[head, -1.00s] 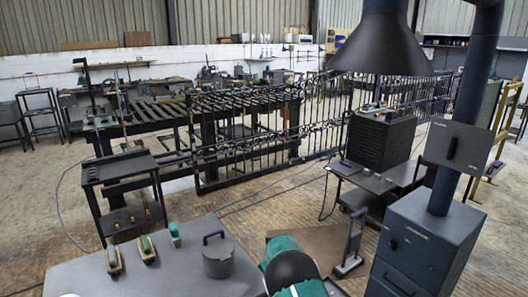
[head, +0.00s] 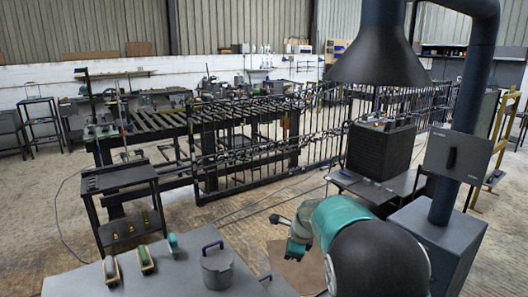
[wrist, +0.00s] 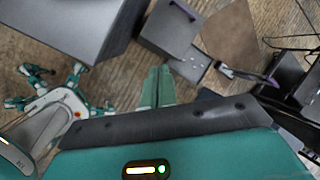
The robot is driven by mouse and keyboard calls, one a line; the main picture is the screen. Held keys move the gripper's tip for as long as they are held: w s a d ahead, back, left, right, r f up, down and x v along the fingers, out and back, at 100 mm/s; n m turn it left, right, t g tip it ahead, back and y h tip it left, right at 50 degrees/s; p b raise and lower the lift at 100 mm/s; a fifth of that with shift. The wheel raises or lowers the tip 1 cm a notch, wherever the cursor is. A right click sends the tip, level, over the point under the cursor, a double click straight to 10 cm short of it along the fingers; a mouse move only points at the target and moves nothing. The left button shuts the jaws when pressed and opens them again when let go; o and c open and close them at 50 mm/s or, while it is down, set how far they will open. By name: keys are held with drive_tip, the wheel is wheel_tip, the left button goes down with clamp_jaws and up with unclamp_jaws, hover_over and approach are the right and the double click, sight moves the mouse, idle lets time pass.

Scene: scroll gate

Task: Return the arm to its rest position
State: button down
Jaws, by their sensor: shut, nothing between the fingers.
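My arm, teal with a large black joint, rises at the bottom right of the head view and bends left over the floor beside the grey table (head: 190,285). In the wrist view my gripper (wrist: 157,88) has its two green fingers together with nothing between them. They hang clear above the wooden floor and touch nothing that I can see. The fingers are hard to make out in the head view.
A black gate (head: 270,155) stands behind.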

drive_tip(key=s+d+r+n+t, duration=0.1)
drive_tip(key=s+d+r+n, duration=0.1)
drive_tip(key=s+r+n, duration=0.6)
drive_tip(key=s+d+r+n, duration=0.2)
drive_tip(key=s+r, duration=0.4)
drive_tip(key=s, duration=0.5)
drive_tip(key=s+d+n+h, duration=0.2)
drive_tip(key=s+d+n, duration=0.2)
drive_tip(key=s+n, duration=0.6)
drive_tip(key=s, duration=0.8)
drive_tip(key=shift+s+r+t+h, duration=0.2)
drive_tip(key=shift+s+t+h, duration=0.1)
drive_tip(key=shift+t, duration=0.1)
drive_tip(key=shift+a, duration=0.25)
